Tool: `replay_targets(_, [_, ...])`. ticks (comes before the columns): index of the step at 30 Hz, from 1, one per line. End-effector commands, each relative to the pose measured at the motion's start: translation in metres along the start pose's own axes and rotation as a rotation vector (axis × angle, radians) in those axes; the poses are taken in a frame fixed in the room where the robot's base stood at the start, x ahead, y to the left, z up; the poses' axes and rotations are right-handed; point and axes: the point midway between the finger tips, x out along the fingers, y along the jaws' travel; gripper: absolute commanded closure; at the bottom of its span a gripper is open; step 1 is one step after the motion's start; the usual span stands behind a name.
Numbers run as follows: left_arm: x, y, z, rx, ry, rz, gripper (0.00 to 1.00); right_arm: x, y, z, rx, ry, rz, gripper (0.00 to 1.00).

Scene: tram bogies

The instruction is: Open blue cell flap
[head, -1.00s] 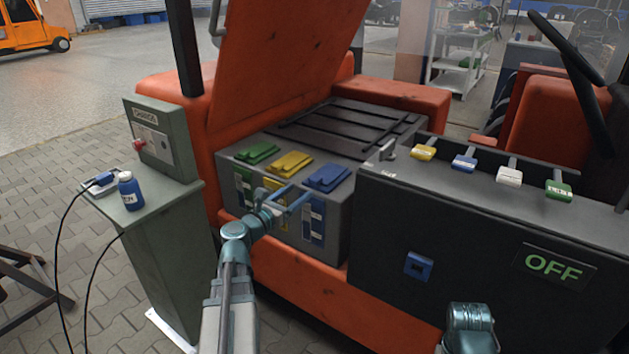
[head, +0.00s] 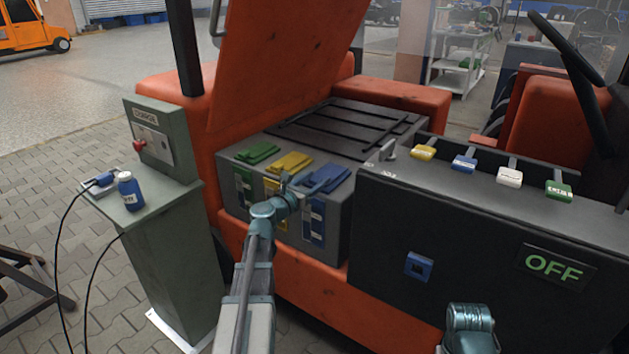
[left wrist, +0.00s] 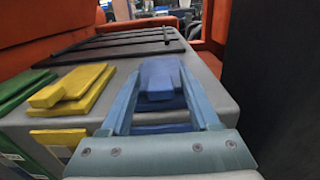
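The blue cell flap (head: 338,175) lies shut on top of the grey battery box, right of the yellow flap (head: 289,161) and green flap (head: 257,153). My left gripper (head: 308,182) is at the front edge of the blue flap. In the left wrist view, its two fingers (left wrist: 161,84) are apart, with the raised blue block of the flap (left wrist: 162,76) showing between them. Contact with the flap cannot be told. Of my right arm only a teal joint shows at the bottom of the head view; its gripper is not seen.
The raised orange hood (head: 285,60) stands behind the flaps. A dark panel (head: 470,240) with an OFF sign (head: 554,265) and several coloured plugs stands close on the right. A green charger post (head: 165,260) with a blue bottle (head: 130,191) is on the left.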

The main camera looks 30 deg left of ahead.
Motion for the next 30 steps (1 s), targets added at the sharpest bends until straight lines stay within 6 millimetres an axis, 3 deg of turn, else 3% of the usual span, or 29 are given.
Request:
replay_targets(1, [-0.0001,0.0,0.0,0.0,0.0,0.0,0.49,0.0,0.0,0.0,0.0,0.0,0.0,0.5])
replay_targets(9, [-0.0002,0.0001,0.0,0.0,0.0,0.0,0.97,0.0,0.0,0.0,0.0,0.0,0.0,0.5])
replay_targets(10, [-0.0002,0.0001,0.0,0.0,0.0,0.0,1.0,0.0,0.0,0.0,0.0,0.0,0.0,0.5])
replay_targets(30, [-0.0004,0.0,0.0,0.0,0.0,0.0,1.0,0.0,0.0,0.0,0.0,0.0,0.0,0.5])
